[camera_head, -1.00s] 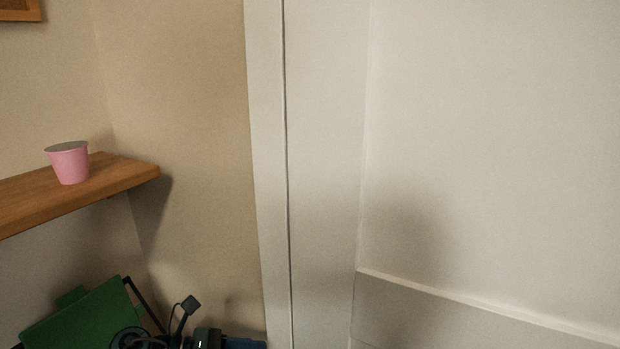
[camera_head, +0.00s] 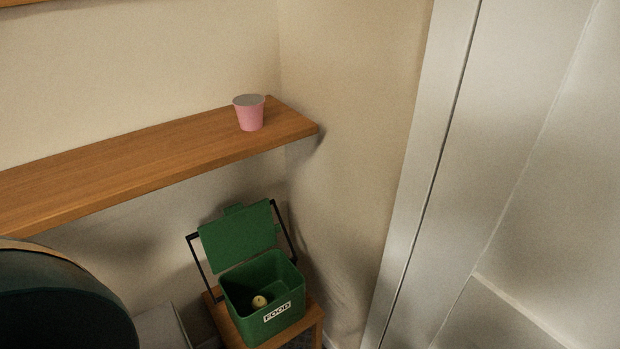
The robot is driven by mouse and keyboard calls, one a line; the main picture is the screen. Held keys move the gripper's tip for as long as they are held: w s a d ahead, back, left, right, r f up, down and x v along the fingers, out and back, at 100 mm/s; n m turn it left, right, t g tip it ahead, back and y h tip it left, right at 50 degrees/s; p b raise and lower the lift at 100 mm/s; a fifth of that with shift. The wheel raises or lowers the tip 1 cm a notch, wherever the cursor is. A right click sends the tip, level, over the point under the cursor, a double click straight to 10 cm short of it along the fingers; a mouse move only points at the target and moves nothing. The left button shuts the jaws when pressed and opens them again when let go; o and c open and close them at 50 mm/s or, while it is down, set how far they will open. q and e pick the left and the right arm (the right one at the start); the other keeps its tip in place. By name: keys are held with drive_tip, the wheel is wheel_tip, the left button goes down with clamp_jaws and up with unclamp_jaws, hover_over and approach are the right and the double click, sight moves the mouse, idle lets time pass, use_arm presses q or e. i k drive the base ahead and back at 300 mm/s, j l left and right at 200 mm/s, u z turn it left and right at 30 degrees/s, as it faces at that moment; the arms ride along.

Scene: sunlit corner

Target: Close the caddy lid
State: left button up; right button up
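The green caddy (camera_head: 272,290) stands on a small wooden stool (camera_head: 318,318) in the corner, below the shelf. Its front carries a white "FOOD" label. The green lid (camera_head: 238,238) stands open, tilted up at the back of the caddy. A black handle (camera_head: 197,262) shows at both sides of the lid. A small yellowish round item (camera_head: 259,301) lies inside the caddy. Neither of my grippers is in this view.
A wooden shelf (camera_head: 150,160) runs along the wall above the caddy, with a pink cup (camera_head: 249,114) near its right end. A large dark rounded object (camera_head: 55,305) fills the lower left. A pale door or panel (camera_head: 530,200) stands at the right.

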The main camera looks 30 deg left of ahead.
sight(243, 234)
drive_tip(key=u, duration=1.4)
